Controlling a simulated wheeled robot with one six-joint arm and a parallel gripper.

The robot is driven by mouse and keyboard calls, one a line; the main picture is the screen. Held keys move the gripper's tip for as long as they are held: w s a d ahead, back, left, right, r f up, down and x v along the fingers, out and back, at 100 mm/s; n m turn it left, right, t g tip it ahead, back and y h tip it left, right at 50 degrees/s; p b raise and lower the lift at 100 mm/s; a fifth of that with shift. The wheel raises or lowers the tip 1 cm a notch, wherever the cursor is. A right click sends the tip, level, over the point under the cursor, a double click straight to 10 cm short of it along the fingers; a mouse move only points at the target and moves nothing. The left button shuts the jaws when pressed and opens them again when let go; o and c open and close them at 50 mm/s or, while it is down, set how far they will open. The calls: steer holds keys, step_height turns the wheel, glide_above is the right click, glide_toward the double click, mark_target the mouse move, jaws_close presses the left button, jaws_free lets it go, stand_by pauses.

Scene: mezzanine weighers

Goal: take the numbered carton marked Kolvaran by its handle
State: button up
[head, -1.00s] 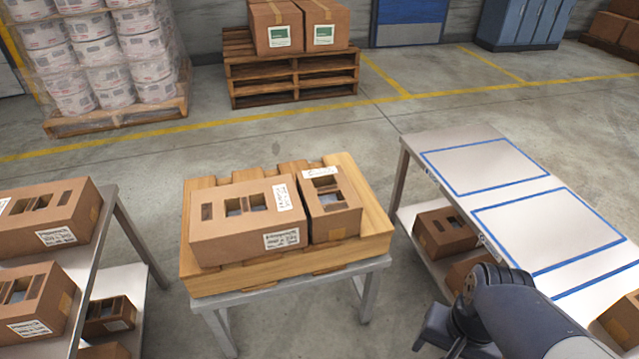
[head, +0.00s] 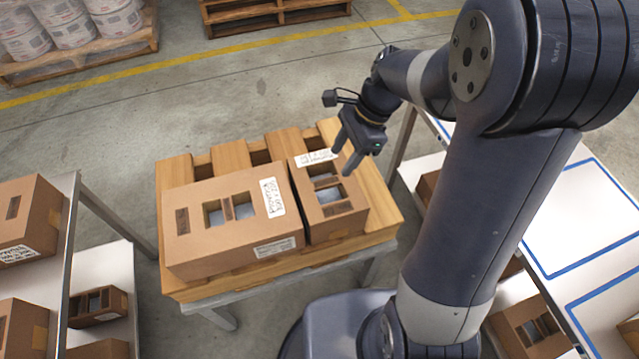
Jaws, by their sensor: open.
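Two brown cartons sit side by side on a wooden pallet (head: 385,228). The larger carton (head: 235,245) is on the left, with openings in its top, a strip between them and a white handwritten label. The smaller carton (head: 335,228) is on the right, also with openings, a cross strip and a white label at its far end. The handwriting is too blurred to tell which carton is marked Kolvaran. My gripper (head: 345,157) is open and empty, its fingers pointing down over the far right part of the smaller carton. I cannot tell whether they touch it.
The pallet rests on a low metal stand (head: 250,297). A shelf rack with cartons (head: 25,215) is at the left. A white table (head: 575,225) with blue-taped outlines and cartons below is at the right. Wrapped buckets (head: 60,32) and an empty pallet (head: 270,12) stand behind on the floor.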

mark_target(327, 182)
steer(key=b+x, duration=0.2)
steer(key=x, duration=0.7)
steer(key=shift+s+a, duration=0.2)
jaws_close()
stand_by(0.5)
